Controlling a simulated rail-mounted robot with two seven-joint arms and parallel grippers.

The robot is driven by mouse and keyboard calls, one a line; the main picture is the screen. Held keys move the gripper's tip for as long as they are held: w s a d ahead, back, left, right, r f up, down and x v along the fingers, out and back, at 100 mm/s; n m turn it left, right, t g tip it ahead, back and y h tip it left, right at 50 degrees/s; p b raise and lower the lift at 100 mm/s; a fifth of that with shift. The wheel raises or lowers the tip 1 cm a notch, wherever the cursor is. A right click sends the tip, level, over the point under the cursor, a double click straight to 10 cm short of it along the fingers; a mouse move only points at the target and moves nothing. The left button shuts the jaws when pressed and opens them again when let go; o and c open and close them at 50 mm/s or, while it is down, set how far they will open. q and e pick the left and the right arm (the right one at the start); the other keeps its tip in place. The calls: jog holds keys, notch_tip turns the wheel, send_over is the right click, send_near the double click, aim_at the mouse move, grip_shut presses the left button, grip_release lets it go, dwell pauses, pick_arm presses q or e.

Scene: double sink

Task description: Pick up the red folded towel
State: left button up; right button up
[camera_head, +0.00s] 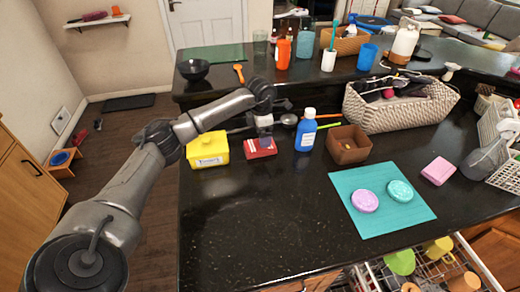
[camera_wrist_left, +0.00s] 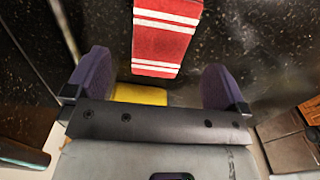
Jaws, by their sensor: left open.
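The red folded towel (camera_head: 260,151) lies on the dark counter, beside the yellow container, in the head view. In the left wrist view the towel (camera_wrist_left: 166,35) is red with white stripes, at the top centre. My left gripper (camera_head: 264,131) is above the towel, which it partly hides in the head view. In the wrist view my left gripper (camera_wrist_left: 155,80) has its two purple fingers wide apart with nothing between them. The towel appears ahead of the fingers, within the width of the gap. My right gripper is not in view.
A yellow container (camera_head: 208,150) stands left of the towel. A blue bottle (camera_head: 305,134) and a brown box (camera_head: 349,146) stand to its right. A woven basket (camera_head: 400,108) is farther right. A teal mat (camera_head: 370,224) carries two round items. The counter in front is clear.

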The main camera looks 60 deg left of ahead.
pick_arm(q)
jog(key=shift+f+b, duration=0.6)
jog(key=shift+f, duration=2.65)
jog(key=shift+c, duration=0.8)
jog(key=c, duration=0.8)
jog(key=shift+r, duration=0.1)
notch_tip(320, 180, up, 10)
jog(key=shift+f+p, duration=0.1)
jog(key=shift+p, duration=0.85)
jog(key=shift+c, duration=0.2)
